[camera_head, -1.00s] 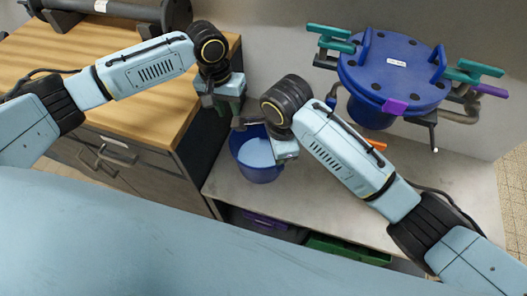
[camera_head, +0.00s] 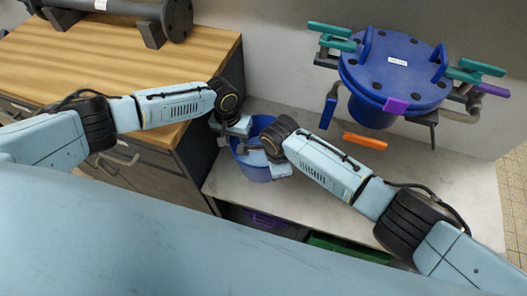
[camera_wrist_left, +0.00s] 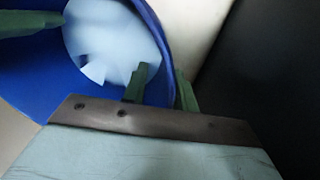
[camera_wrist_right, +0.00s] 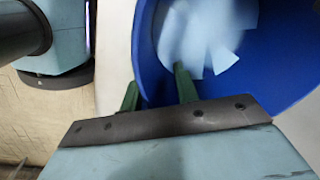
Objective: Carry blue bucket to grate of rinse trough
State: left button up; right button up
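The blue bucket (camera_head: 257,175) stands upright on the pale bench, with something light blue inside. My left gripper (camera_head: 236,140) is at its left rim. In the left wrist view, the green fingers (camera_wrist_left: 161,88) straddle the bucket wall (camera_wrist_left: 30,85), one inside and one outside, with a gap between them. My right gripper (camera_head: 268,156) is at the right rim. In the right wrist view, its fingers (camera_wrist_right: 156,90) also straddle the bucket wall (camera_wrist_right: 285,80), apart from each other. My wrists partly hide the bucket in the head view. I cannot make out a rinse trough or grate.
A round blue flanged vessel (camera_head: 395,72) with teal clamps stands behind on the right. An orange bar (camera_head: 365,141) lies on the bench (camera_head: 310,200). A wooden-topped cabinet (camera_head: 110,65) adjoins on the left. A purple crate (camera_head: 265,221) and green crate (camera_head: 345,248) sit below.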

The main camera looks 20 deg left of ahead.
pick_arm(q)
jog(key=shift+f, duration=0.2)
pick_arm(e)
jog(key=shift+f, duration=0.15)
pick_arm(q)
grip_shut()
pick_arm(e)
grip_shut()
pick_arm(q)
jog(key=shift+a, duration=0.1)
pick_arm(e)
jog(key=shift+w+d, duration=0.15)
jog(key=shift+d, duration=0.1)
dwell(0.6)
